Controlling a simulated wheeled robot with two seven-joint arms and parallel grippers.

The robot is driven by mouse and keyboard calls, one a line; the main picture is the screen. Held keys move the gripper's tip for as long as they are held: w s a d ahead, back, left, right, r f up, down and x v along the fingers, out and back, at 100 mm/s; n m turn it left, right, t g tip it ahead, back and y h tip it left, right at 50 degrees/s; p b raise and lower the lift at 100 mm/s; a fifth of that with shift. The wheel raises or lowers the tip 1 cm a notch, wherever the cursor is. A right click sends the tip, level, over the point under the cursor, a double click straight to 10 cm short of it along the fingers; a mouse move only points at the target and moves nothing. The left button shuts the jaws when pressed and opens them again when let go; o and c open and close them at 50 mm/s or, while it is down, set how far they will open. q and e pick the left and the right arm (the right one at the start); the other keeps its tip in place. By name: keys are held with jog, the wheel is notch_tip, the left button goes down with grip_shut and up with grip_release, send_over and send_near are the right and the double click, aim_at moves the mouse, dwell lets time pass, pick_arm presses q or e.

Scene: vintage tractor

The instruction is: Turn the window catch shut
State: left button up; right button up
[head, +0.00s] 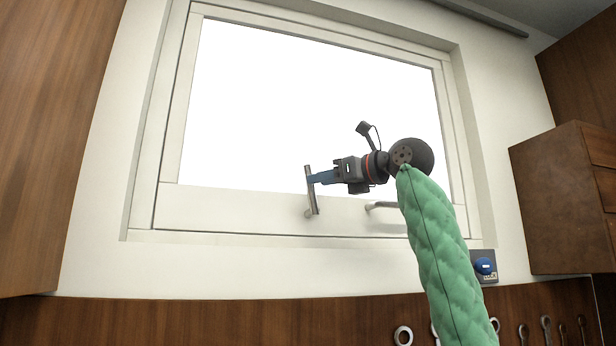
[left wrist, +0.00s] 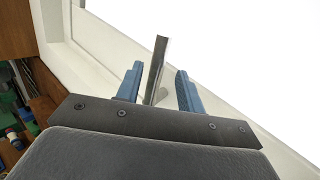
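The window catch appears to be the slim metal handle (head: 311,196) on the window's lower frame rail, standing nearly upright with a slight tilt. In the left wrist view the catch (left wrist: 154,68) stands between the two blue fingers. My left gripper (head: 315,178) is at the catch, its fingers (left wrist: 158,88) open on either side. A gap shows between the catch and each finger, so it is not clamped. The catch's lower end is partly hidden by the gripper body in the wrist view. My right gripper is in neither view.
A horizontal metal handle (head: 382,206) on the same rail is partly behind my green-sleeved arm. A blue knob on a grey plate (head: 485,267) is on the wall at lower right. Wooden cabinets (head: 560,200) stand right; wrenches (head: 546,324) hang below.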

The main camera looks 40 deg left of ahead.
aim_at(310, 209)
pick_arm(q)
jog(key=a, duration=0.2)
jog(key=s+a+p, duration=0.1)
jog(key=shift+a+r+p, duration=0.1)
jog(key=shift+a+p, duration=0.2)
jog(key=shift+a, duration=0.1)
jog(key=shift+w+a, duration=0.15)
jog(key=shift+a, duration=0.1)
jog(key=shift+d, duration=0.1)
grip_shut()
